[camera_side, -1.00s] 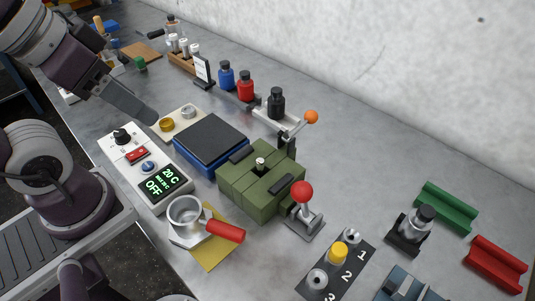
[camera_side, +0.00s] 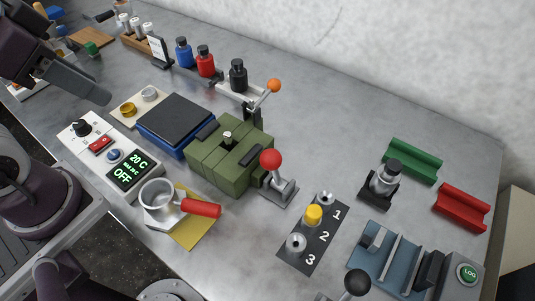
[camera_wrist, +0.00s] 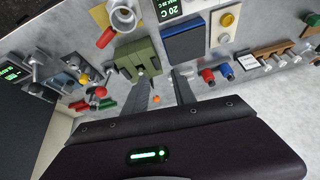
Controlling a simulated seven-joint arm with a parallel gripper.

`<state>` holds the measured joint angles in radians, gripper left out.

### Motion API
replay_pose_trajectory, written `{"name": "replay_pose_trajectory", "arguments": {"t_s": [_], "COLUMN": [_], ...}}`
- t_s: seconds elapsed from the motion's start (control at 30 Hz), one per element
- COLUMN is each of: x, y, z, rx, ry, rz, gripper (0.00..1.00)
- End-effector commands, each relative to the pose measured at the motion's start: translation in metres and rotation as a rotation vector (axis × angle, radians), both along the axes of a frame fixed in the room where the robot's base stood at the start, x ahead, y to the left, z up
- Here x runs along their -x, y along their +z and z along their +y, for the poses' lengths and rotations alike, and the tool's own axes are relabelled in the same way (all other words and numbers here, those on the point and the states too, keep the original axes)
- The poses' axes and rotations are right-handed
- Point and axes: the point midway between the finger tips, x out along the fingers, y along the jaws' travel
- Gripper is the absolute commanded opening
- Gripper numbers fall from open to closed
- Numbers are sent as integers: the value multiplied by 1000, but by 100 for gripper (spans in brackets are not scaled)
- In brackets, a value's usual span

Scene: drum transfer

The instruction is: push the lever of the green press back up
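The green press (camera_side: 228,160) stands mid-bench in the side view; it also shows in the wrist view (camera_wrist: 136,58). Its lever (camera_side: 262,98) rises from a dark post at its back and slants up to the right, ending in an orange ball (camera_side: 274,86). In the wrist view the orange ball (camera_wrist: 156,99) shows between my two fingers, farther off. My gripper (camera_wrist: 164,72) has its fingers apart with nothing held. In the side view my gripper (camera_side: 104,97) is at the upper left, well away from the lever; only one finger shows clearly.
Black (camera_side: 238,76), red (camera_side: 205,62) and blue (camera_side: 183,53) bottles stand behind. A metal cup with red handle (camera_side: 160,196) is in front. Bench right of the orange ball is clear.

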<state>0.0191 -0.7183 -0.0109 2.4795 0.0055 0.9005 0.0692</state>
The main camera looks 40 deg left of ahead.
Motion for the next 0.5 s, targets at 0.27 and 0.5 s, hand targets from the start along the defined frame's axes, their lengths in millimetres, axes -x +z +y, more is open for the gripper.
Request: {"name": "replay_pose_trajectory", "arguments": {"t_s": [0.27, 0.5], "x": [-51, -58], "y": [-2, -35], "z": [-82, -186], "rx": [-480, -766], "ry": [-1214, -2313], "rz": [115, 59], "gripper": [0, 0]}}
